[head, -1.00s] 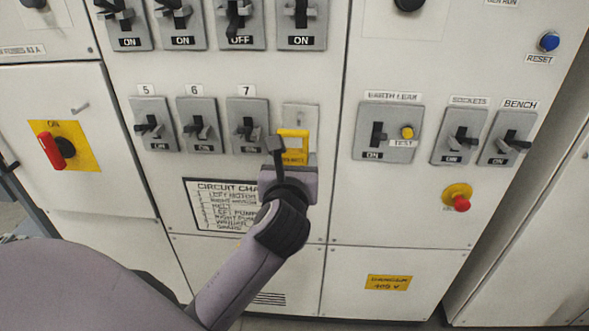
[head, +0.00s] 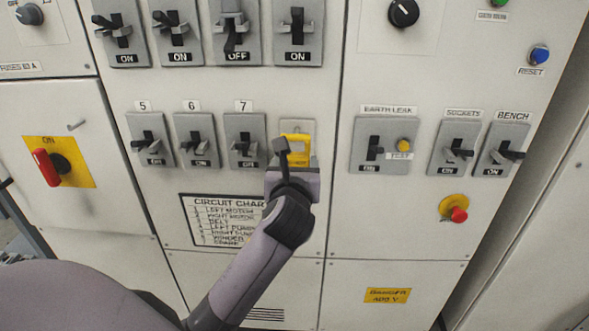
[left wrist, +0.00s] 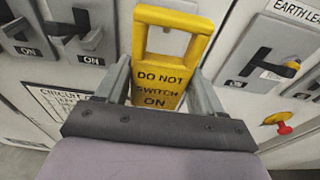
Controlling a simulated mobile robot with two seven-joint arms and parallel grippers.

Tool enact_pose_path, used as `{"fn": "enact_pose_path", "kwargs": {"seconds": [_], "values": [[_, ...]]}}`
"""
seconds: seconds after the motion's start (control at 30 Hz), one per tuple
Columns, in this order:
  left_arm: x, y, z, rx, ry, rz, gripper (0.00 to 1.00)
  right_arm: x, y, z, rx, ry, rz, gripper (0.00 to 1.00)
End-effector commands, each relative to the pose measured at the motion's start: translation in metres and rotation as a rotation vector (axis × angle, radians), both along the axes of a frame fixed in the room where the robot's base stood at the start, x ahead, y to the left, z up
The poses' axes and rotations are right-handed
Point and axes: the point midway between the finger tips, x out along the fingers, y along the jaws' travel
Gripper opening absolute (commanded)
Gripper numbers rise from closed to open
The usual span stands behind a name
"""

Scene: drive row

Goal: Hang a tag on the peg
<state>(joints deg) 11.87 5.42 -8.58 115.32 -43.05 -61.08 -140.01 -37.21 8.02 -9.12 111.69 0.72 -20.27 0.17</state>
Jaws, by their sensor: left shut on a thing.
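A yellow tag (head: 297,150) with a looped top is held upright in front of a small grey plate (head: 298,126), right of switch 7. In the left wrist view the tag (left wrist: 160,75) reads DO NOT SWITCH ON. My left gripper (head: 292,160) is shut on its lower part, with one finger (left wrist: 119,82) on each side. A small bare peg (head: 76,126) sticks out of the left door, above a red handle on a yellow plate (head: 70,160). I cannot tell whether the tag touches the grey plate. My right gripper is not in view.
Rows of grey switches surround the tag, with switch 7 (head: 245,141) close on its left and the earth leak switch (head: 378,146) to the right. A circuit chart (head: 225,222) lies below. A red button (head: 458,214) and the red handle (head: 46,167) stick out.

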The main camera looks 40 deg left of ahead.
Motion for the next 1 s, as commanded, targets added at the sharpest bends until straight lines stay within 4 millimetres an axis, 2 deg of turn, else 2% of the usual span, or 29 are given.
{"fn": "enact_pose_path", "kwargs": {"seconds": [0.47,0.77,1.0], "values": [[0.025,0.015,-0.003,0.0,-0.001,0.0,0.38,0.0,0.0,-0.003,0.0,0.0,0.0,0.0],[0.04,0.024,-0.007,-0.002,-0.002,-0.001,0.38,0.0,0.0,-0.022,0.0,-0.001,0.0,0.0],[0.05,0.031,-0.01,0.002,0.001,-0.001,0.38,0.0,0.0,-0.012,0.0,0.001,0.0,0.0]]}}
